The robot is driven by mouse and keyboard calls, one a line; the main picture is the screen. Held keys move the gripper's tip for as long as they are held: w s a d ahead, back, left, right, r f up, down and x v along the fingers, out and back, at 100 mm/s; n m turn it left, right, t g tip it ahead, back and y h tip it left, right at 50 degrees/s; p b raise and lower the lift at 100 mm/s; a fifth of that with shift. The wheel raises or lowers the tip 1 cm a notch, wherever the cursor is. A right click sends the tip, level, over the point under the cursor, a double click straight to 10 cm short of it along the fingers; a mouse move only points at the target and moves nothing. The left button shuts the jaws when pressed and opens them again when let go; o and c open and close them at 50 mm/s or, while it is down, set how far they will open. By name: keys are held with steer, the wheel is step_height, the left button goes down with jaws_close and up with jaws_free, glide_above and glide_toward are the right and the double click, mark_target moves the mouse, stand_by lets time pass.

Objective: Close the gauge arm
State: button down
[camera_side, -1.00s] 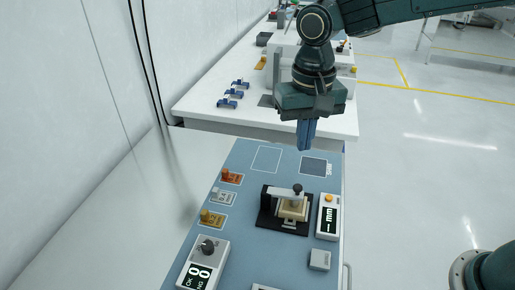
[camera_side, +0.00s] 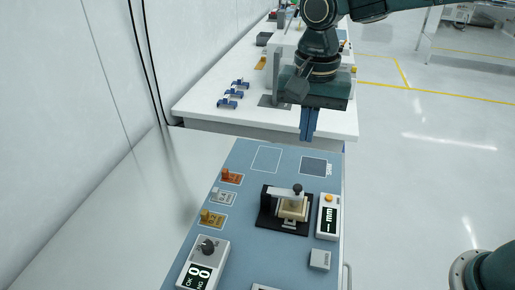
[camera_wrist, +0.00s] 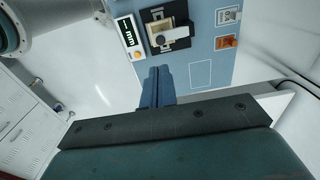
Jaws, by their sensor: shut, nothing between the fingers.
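The gauge (camera_side: 284,222) stands on the blue panel of the bench, with a black base. Its light-coloured arm (camera_side: 285,192) reaches across the top and ends in a dark knob (camera_side: 297,189). A cream block (camera_side: 291,209) sits under the arm. The gauge also shows at the top of the wrist view (camera_wrist: 167,27). My gripper (camera_side: 308,138) points down above the far end of the panel, behind the gauge and well clear of it. Its blue fingers are shut together and empty, as the wrist view (camera_wrist: 157,72) also shows.
A display box with an orange button (camera_side: 328,216) stands right of the gauge. Orange, grey and yellow blocks (camera_side: 213,218) line the left side. A dial box (camera_side: 204,263) is at the front left. The panel's outlined far area (camera_side: 267,159) is clear.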

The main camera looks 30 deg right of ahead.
mark_target(301, 187)
step_height(301, 187, down, 13)
steer(key=shift+r, duration=0.2)
stand_by(0.4)
steer(key=shift+s+d+f, duration=0.1)
steer(key=shift+d+f, duration=0.1)
steer(key=shift+f, duration=0.6)
steer(key=shift+r, duration=0.2)
step_height(301, 187, up, 14)
steer(key=s, duration=0.1)
steer(key=shift+d+r, duration=0.2)
steer(key=shift+d, duration=0.15)
stand_by(1.1)
